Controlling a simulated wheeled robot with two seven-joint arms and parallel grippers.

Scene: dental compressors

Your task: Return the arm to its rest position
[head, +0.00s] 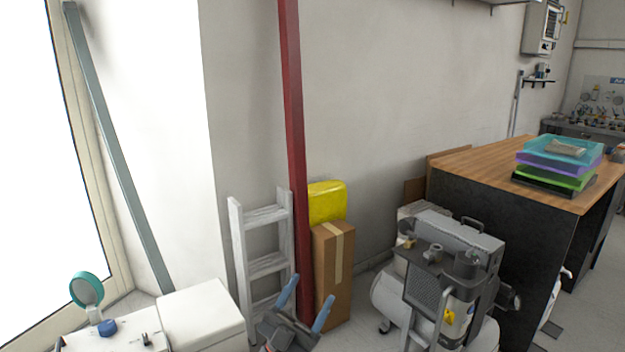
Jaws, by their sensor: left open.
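My left gripper (311,290) is at the bottom middle of the head view, its two blue-tipped fingers pointing up and spread apart. It is open, with nothing visible between the fingers. In the picture it overlaps the foot of the red post and the lower front of a cardboard box (333,270); I cannot tell its exact distance from them. Most of my left arm is outside the view. My right gripper does not show. A grey and white dental compressor (430,280) stands on the floor to the right, apart from the gripper in the picture.
A white ladder (240,250) leans beside the red post (295,140). A white cabinet (200,315) is at lower left, near a teal round mirror-like item (86,290). A wood-topped bench (480,168) with stacked coloured trays (556,163) stands right. Some floor shows between box and compressor.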

